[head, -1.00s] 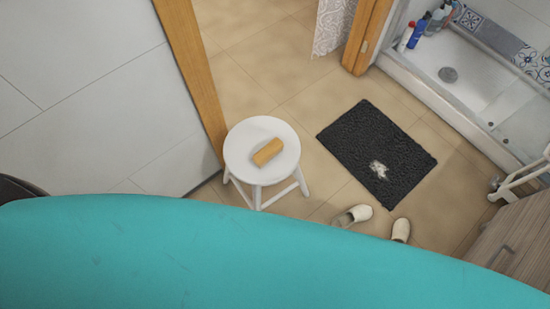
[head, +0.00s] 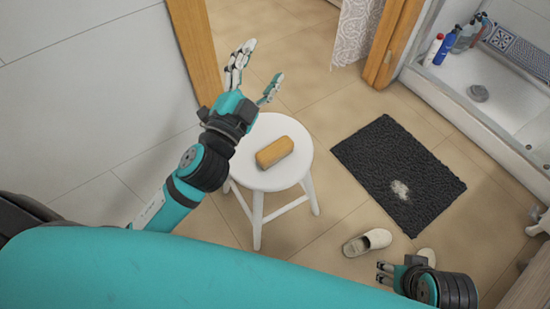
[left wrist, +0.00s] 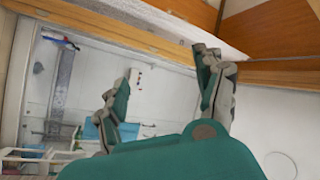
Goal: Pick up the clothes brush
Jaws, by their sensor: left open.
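The clothes brush, a tan, wooden-looking block (head: 274,152), lies on the round white stool (head: 263,181) in the head view. My left gripper (head: 261,68) is open and empty, above and beyond the stool, up and slightly left of the brush in the picture. Its spread fingers also show in the left wrist view (left wrist: 156,75), where neither the brush nor the stool is seen. My right gripper (head: 384,273) is low at the right of the head view, away from the stool. Its fingers are small there, and I cannot tell how far they are parted.
A dark mat (head: 398,172) with a pale patch lies right of the stool. A beige slipper (head: 367,242) lies below it. A shower tray (head: 476,104) with several bottles stands at upper right. A wooden door frame (head: 193,50) rises behind the stool.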

